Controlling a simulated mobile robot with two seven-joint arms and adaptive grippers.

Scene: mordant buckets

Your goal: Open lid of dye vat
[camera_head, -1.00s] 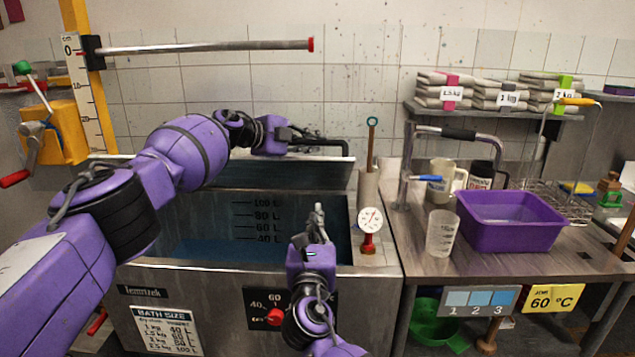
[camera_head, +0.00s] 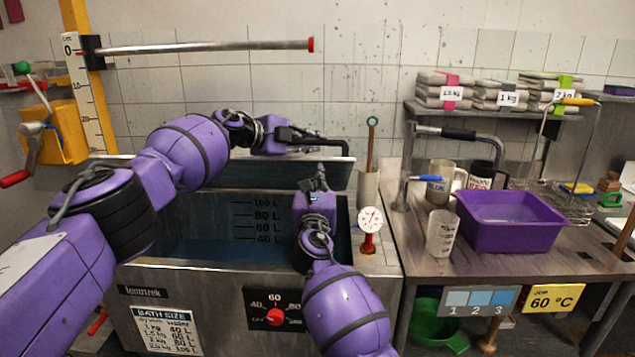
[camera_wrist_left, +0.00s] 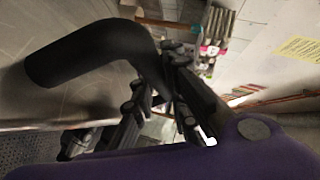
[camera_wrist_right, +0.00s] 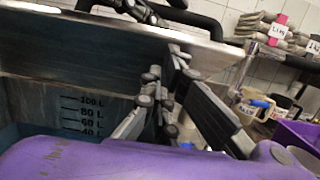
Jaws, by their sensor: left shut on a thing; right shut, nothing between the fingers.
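The dye vat (camera_head: 215,285) is a steel tub with blue liquid inside and litre marks on its inner back wall. Its steel lid (camera_head: 270,172) is raised and tilted at the back, so the vat mouth is uncovered. My left gripper (camera_head: 300,138) is shut on the lid's black bar handle (camera_head: 335,142), which fills much of the left wrist view (camera_wrist_left: 95,55). My right gripper (camera_head: 319,178) is shut and empty over the vat's right part, in front of the lid's underside. In the right wrist view its fingers overlap the lid (camera_wrist_right: 100,40); contact cannot be told.
A dial thermometer (camera_head: 370,220) and a holder with a wooden stick (camera_head: 371,145) stand on the vat's right rim. A purple basin (camera_head: 510,222) and a clear beaker (camera_head: 441,232) are on the right counter. A horizontal metal bar (camera_head: 205,46) extends above the lid.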

